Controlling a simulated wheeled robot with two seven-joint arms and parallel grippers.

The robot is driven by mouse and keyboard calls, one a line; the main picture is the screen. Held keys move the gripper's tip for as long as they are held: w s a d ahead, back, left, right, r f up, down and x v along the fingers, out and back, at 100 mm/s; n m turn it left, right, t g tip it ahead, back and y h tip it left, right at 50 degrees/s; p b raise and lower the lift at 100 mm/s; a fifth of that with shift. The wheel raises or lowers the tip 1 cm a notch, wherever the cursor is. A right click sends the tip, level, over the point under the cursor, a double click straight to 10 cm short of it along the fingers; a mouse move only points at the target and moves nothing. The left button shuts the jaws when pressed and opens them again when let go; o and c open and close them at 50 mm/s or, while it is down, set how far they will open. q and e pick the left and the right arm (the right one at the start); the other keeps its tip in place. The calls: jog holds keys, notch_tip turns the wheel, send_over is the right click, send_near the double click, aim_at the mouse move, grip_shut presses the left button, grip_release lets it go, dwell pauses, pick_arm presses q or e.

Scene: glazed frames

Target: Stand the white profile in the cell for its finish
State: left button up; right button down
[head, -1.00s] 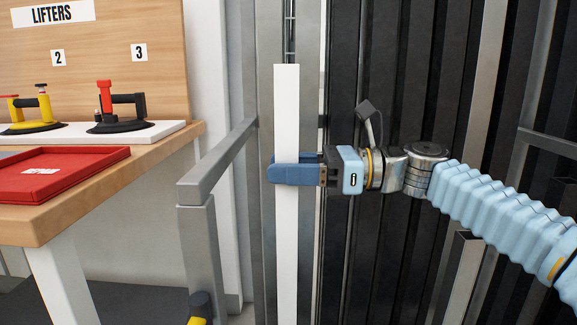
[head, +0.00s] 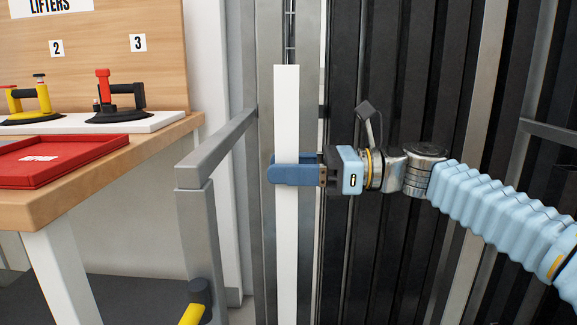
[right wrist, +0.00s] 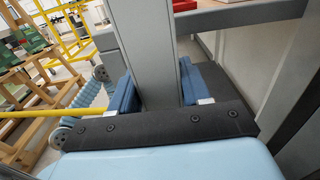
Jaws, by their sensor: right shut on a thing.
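The white profile (head: 287,240) is a long bar held upright in the middle of the head view. Its top end shows; its lower end runs out of the picture. My right gripper (head: 296,171) is shut on it, with the blue fingers across the bar below its top. In the right wrist view the profile (right wrist: 155,60) stands between the two blue fingers (right wrist: 158,88) and looks grey in the shade. Grey uprights and dark panels (head: 390,60) stand behind the bar in the head view. I cannot tell which cell is meant. My left gripper is not in view.
A grey rail frame (head: 215,150) stands just left of the profile. A wooden bench (head: 120,160) at the left holds a red tray (head: 110,153), a yellow lifter (head: 40,105) and a red and black lifter (head: 105,95). A yellow bar (head: 192,315) shows at the bottom.

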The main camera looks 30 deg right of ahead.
jog(key=shift+f+b, duration=1.5)
jog(key=shift+f, duration=0.7)
jog(key=shift+c, duration=2.2)
grip_release()
jog(key=shift+f, duration=0.1)
jog(key=shift+d, duration=0.1)
jog(key=p, duration=0.2)
send_near(290, 195)
jog(key=d, duration=0.4)
jog(key=shift+s+f, duration=0.15)
jog(key=shift+f, duration=0.35)
